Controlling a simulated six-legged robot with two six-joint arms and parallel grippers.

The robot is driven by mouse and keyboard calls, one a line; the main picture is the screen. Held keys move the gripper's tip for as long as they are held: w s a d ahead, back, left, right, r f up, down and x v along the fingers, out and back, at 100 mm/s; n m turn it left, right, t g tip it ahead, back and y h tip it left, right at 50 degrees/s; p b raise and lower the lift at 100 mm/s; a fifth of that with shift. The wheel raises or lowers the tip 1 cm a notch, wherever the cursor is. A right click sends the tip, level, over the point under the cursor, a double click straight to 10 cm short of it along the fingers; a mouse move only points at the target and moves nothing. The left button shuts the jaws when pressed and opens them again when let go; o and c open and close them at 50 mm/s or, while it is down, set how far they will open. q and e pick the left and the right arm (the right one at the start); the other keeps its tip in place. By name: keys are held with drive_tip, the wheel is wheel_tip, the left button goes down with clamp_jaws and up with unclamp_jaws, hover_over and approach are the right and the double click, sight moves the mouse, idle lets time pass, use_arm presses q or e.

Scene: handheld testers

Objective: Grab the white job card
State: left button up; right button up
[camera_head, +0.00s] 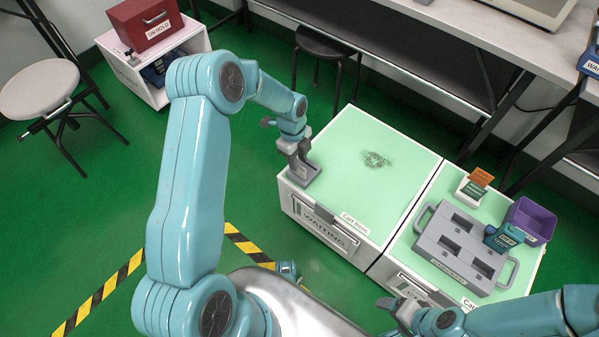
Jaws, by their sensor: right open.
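No loose white job card can be made out for certain. A small white holder (471,193) with an orange card (481,177) stands at the back of the right cart; any white card in it is not clear. My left gripper (303,174) points down at the left edge of the cart labelled "Cart three" (345,190), far left of the holder. Its jaw gap is not clear, and I see nothing held. My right gripper (388,308) is open and empty, low in front of the right cart.
A grey case (462,248) with recesses lies on the right cart (428,205). A teal tester (504,238) and a purple bin (529,219) are at its right. Cart three's top is mostly clear, with a dark smudge. A bench (500,40) runs behind.

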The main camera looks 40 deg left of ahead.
sight(299, 172)
use_arm(q)
drive_tip(key=f, duration=0.1)
drive_tip(key=f+b, duration=0.1)
drive_tip(key=f, duration=0.1)
drive_tip(key=f+b, duration=0.1)
drive_tip(key=f, duration=0.1)
drive_tip(key=shift+s+d+f, duration=0.15)
drive_tip(key=shift+s+d, duration=0.05)
drive_tip(key=shift+d, duration=0.2)
clamp_jaws()
drive_tip(key=shift+r, duration=0.2)
